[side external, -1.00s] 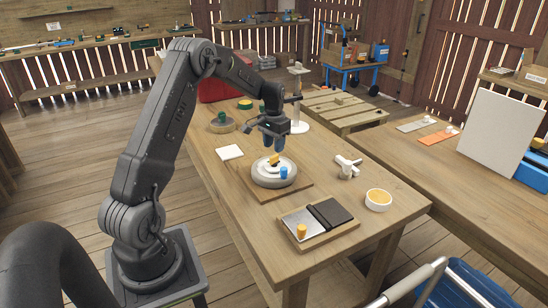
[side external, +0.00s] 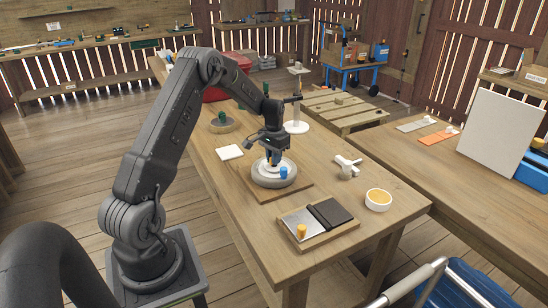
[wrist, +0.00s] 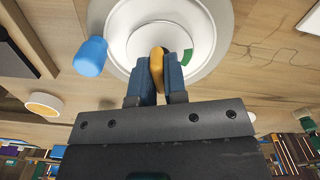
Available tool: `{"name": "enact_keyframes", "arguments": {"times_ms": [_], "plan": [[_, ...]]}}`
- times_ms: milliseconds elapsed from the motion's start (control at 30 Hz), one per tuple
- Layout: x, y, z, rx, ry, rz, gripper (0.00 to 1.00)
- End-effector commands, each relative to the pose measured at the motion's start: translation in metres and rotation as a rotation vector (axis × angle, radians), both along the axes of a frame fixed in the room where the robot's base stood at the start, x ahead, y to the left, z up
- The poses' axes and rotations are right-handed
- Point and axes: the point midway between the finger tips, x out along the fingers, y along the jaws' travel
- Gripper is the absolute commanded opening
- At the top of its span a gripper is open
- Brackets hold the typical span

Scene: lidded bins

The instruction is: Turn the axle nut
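A round white and grey hub (side external: 268,182) sits on a wooden board on the workbench. A yellow-orange nut piece (wrist: 157,57) stands at its middle, and I take it as the axle nut. My gripper (side external: 271,160) points down over the hub. In the wrist view, its two blue fingertips (wrist: 157,72) lie on either side of the nut, with no clear gap, so it looks shut on it. The nut's lower part is hidden by the fingers. A green mark (wrist: 188,57) shows on the hub's disc. A blue peg (side external: 284,173) stands at the hub's edge.
A tray with a grey plate and dark block (side external: 328,212) carries an orange knob (side external: 301,231) at the front. A bowl (side external: 378,200), a white three-armed part (side external: 347,166) and a white square (side external: 229,152) lie around the hub. Open bench lies between them.

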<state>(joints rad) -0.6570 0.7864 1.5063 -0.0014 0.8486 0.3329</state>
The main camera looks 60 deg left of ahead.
Motion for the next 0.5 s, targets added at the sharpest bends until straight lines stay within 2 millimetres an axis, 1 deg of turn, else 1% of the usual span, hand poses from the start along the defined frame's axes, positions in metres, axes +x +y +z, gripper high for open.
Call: {"name": "enact_keyframes", "arguments": {"times_ms": [33, 100, 500], "plan": [[0.0001, 0.0001, 0.0002, 0.000, 0.000, 0.000, 0.07], [0.0001, 0.0001, 0.0003, 0.000, 0.000, 0.000, 0.00], [0.0000, 0.0002, 0.0005, 0.000, 0.000, 0.033, 0.00]]}}
